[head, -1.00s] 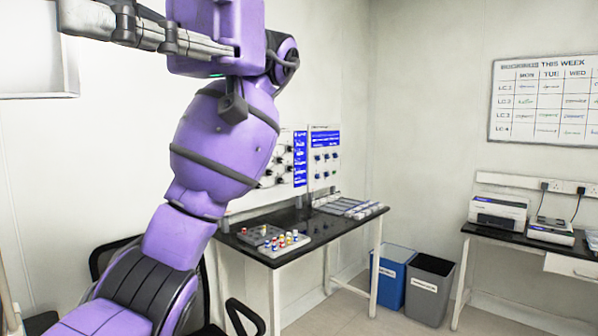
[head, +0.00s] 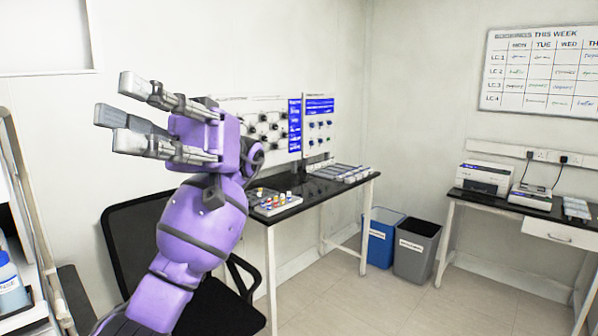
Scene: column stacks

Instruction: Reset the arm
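My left gripper (head: 124,113) is in the left part of the head view, raised in front of the pale wall. My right gripper is out of view.
A black chair (head: 222,310) stands behind my arm. A black-topped bench (head: 312,198) holds a tray of coloured caps (head: 274,203). Blue (head: 382,238) and grey (head: 416,250) bins stand beside it. A shelf with a bottle (head: 10,285) is at the left edge.

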